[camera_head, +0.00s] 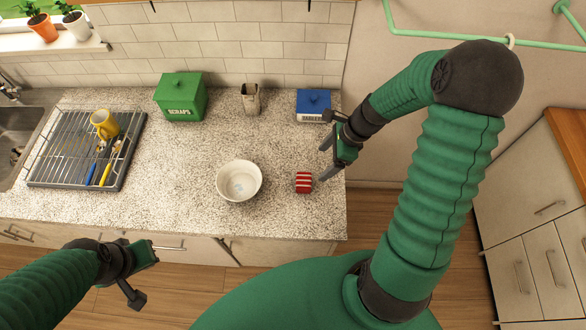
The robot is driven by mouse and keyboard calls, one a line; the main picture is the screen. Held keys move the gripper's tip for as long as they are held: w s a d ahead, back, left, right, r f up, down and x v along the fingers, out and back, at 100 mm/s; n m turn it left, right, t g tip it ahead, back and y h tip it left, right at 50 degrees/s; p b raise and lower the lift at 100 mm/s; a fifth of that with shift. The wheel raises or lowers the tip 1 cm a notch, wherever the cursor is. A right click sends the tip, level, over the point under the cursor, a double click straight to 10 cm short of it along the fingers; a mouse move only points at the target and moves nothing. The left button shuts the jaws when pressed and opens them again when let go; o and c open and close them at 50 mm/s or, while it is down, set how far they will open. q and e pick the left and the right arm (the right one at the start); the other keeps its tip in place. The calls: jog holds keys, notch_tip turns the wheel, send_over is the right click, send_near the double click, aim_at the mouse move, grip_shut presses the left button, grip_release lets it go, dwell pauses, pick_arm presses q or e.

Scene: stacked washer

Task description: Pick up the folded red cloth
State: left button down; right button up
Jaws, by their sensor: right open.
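The folded red cloth (303,182), red with white stripes, lies on the speckled counter (180,190) near its right front edge. My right gripper (324,162) is open and empty, just behind and to the right of the cloth, with its fingers pointing left. The gripper does not appear to touch the cloth; its exact height above the counter is hard to tell. My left gripper (143,276) is at the lower left, in front of the counter's front edge. Its fingers look spread apart with nothing between them.
A white bowl (239,181) stands left of the cloth. A blue box (313,105), a small grey-brown container (250,99) and a green scraps bin (181,96) stand at the back. A dish rack (75,179) with a yellow mug (104,124) is at the left.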

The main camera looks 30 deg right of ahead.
send_over(307, 179)
jog(key=s, duration=0.2)
jog(key=f, duration=0.6)
jog(key=shift+w+d+p, duration=0.1)
jog(key=shift+d+p, duration=0.2)
jog(key=shift+d, duration=0.1)
jog(key=f, duration=0.1)
jog(key=w+f, duration=0.1)
jog(key=f, duration=0.1)
jog(key=shift+w+a+p, duration=0.3)
jog(key=x, duration=0.1)
jog(key=p+x, duration=0.1)
jog(key=x, duration=0.1)
jog(key=shift+s+d+f, duration=0.1)
jog(key=shift+d+f, duration=0.15)
jog(key=shift+f, duration=0.1)
jog(key=shift+a+f, duration=0.1)
jog(key=shift+f, duration=0.15)
jog(key=shift+a+f, duration=0.1)
jog(key=shift+a, duration=0.25)
jog(key=c, duration=0.4)
jog(key=shift+c, duration=1.3)
pick_arm(q)
jog(key=v, duration=0.2)
jog(key=shift+a+r, duration=0.3)
jog(key=shift+r, duration=0.05)
pick_arm(e)
jog(key=shift+d, duration=0.3)
jog(key=c, duration=0.8)
